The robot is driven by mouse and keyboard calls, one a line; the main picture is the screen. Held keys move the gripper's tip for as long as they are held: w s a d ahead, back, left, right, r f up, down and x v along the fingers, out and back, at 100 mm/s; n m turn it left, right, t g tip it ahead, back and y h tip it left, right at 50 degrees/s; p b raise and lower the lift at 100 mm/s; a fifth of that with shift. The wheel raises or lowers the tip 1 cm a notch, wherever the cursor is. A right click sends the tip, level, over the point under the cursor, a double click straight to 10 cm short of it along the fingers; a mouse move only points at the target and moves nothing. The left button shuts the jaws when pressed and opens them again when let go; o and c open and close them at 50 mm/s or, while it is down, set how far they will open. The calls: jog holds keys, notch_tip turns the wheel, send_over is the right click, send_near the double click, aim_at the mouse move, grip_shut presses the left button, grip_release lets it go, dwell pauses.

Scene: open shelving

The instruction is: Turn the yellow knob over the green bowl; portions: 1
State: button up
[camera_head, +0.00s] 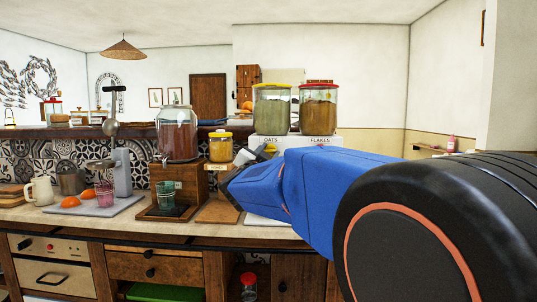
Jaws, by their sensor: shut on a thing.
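Two dispensers stand side by side on a white stand: the OATS dispenser (271,109) has a yellow lid and pale green contents, and the FLAKES dispenser (318,109) has a red lid and brown contents. A small part of the yellow knob (270,148) shows below the OATS label. My gripper (258,156) is at the knob and shut on it, though my blue arm hides most of the contact. I cannot tell how far the knob is turned. The green bowl is not visible; the area below the knob is behind my arm.
A drink dispenser (178,135) on a wooden stand has a green glass (166,194) below it. A yellow-lidded jar (221,147) stands beside it. A juicer (121,170) and oranges (71,202) are on the left. My arm covers the right counter.

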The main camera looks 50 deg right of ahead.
dwell(0.3)
jog(key=o, duration=1)
jog(key=shift+o, duration=0.2)
jog(key=v, duration=1.7)
jog(key=shift+s+a, duration=0.1)
dwell(0.4)
